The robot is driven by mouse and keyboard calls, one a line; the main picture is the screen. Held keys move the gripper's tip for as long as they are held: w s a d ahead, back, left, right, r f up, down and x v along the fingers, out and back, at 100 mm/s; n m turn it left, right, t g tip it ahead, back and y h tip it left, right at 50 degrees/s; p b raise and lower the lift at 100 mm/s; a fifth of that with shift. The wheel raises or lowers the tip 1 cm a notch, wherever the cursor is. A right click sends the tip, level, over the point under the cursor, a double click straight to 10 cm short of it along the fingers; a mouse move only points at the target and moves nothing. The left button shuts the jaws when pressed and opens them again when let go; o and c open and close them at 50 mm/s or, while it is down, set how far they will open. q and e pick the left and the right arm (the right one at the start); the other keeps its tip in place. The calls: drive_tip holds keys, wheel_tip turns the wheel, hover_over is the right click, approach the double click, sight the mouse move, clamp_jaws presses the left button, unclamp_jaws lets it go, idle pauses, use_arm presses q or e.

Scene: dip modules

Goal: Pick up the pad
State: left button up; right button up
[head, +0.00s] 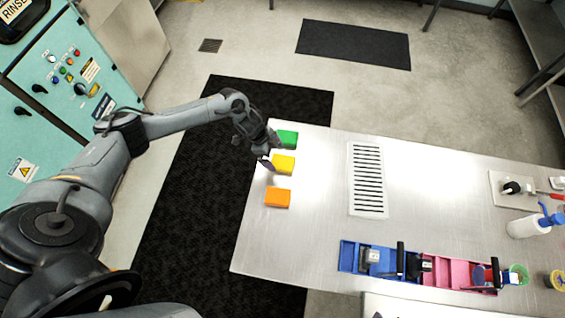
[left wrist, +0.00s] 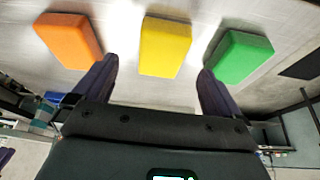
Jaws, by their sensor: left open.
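Three block-shaped pads lie in a row at the left end of the metal table: a green pad (head: 287,139), a yellow pad (head: 284,165) and an orange pad (head: 278,198). My left gripper (head: 272,153) is at the table's left edge, close beside the yellow and green pads. In the left wrist view the open fingers (left wrist: 158,85) point toward the yellow pad (left wrist: 165,47), which lies between and beyond them. The orange pad (left wrist: 69,40) is to the left and the green pad (left wrist: 239,56) to the right. Nothing is held. My right gripper does not show.
A slotted white drain plate (head: 353,180) lies mid-table. Blue (head: 348,257) and pink (head: 458,272) bins stand along the front edge. A spray bottle (head: 527,226) and a white board (head: 500,190) are at the right. Bare metal lies between pads and drain plate.

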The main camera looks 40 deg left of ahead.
sight(281, 161)
use_arm(q)
drive_tip(key=shift+p+x, duration=0.3)
drive_tip(key=shift+x, duration=2.15)
drive_tip(key=shift+w+a, duration=0.15)
drive_tip(key=shift+c, duration=0.5)
drive_tip(key=c, duration=1)
drive_tip(key=shift+r, duration=0.5)
drive_tip(key=r, duration=0.1)
drive_tip(key=d+r, duration=0.1)
drive_tip(key=r, duration=0.1)
drive_tip(key=shift+s+r, duration=0.2)
drive_tip(key=shift+r, duration=0.1)
drive_tip(key=s+d+r, duration=0.1)
drive_tip(key=d+r, duration=0.1)
drive_tip(key=d, duration=0.1)
drive_tip(key=s+d+r, duration=0.1)
drive_tip(key=d+r, duration=0.1)
drive_tip(key=d, duration=0.1)
drive_tip(key=s+d+r+b, duration=0.1)
drive_tip(key=d+r, duration=0.1)
drive_tip(key=d, duration=0.2)
drive_tip(key=shift+s+r, duration=0.15)
drive_tip(key=shift+r, duration=0.05)
